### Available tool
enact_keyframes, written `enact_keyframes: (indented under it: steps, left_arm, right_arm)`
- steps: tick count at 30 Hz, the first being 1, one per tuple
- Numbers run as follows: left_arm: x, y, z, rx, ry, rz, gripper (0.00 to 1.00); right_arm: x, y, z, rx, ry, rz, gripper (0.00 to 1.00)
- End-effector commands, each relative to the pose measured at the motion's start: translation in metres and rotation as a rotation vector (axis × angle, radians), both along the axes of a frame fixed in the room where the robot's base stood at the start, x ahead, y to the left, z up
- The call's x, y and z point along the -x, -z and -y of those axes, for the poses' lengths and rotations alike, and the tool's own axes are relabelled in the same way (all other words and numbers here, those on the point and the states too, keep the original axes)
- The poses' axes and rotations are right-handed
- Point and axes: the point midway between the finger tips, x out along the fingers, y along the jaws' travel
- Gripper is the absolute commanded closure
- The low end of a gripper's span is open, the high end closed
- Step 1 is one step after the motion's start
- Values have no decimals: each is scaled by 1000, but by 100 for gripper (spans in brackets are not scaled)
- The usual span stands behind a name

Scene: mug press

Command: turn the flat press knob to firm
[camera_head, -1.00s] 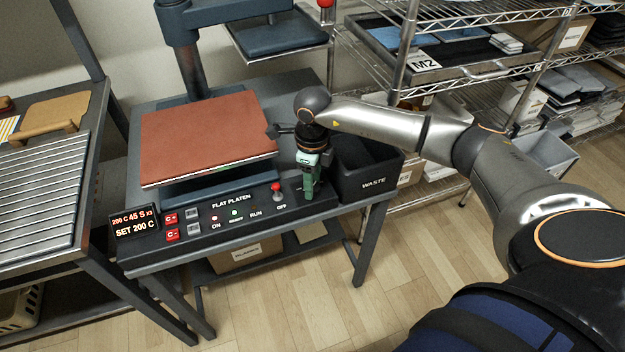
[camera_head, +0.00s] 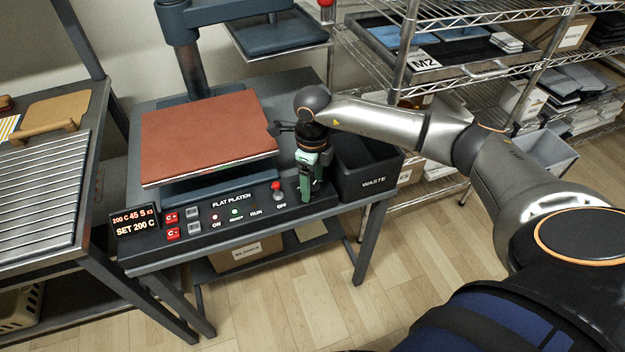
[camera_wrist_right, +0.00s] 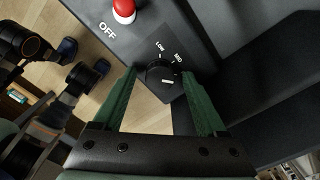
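The flat press knob (camera_wrist_right: 160,75) is a round black dial with a short white mark, on the dark control panel (camera_head: 150,254). LOW and MID labels show beside it in the right wrist view; no firm label is visible. My right gripper (camera_head: 310,190) points down at the panel's right end. In its wrist view, the green fingers (camera_wrist_right: 158,77) stand apart on either side of the knob, with a gap at the left finger. Whether the right finger touches the knob cannot be told. In the head view the gripper hides the knob. My left gripper is not in view.
A red-topped OFF switch (camera_head: 276,187) stands just left of the gripper. The black waste bin (camera_head: 372,183) is close on its right. The press's reddish platen (camera_head: 205,138) lies behind the panel. A lit display (camera_head: 135,221) is at the panel's left end.

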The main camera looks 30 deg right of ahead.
Motion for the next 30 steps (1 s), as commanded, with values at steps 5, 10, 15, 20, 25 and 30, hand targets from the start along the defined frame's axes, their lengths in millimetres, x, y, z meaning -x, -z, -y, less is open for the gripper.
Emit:
enact_keyframes:
  steps: [5, 10, 15, 20, 25, 30]
  left_arm:
    - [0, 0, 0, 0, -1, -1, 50]
    - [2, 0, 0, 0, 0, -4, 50]
    - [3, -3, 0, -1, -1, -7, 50]
    - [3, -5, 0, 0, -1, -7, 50]
    - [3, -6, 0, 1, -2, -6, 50]
    - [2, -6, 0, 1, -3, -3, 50]
  right_arm:
    - [0, 0, 0, 1, -1, -1, 26]
    - [-1, -10, 0, 0, 0, 2, 26]
    - [-1, -42, 0, 0, -1, 6, 26]
    - [-1, -78, 0, 0, -1, 4, 26]
    - [0, -107, 0, -1, 0, 3, 26]
    - [0, -122, 0, 0, 0, 0, 26]
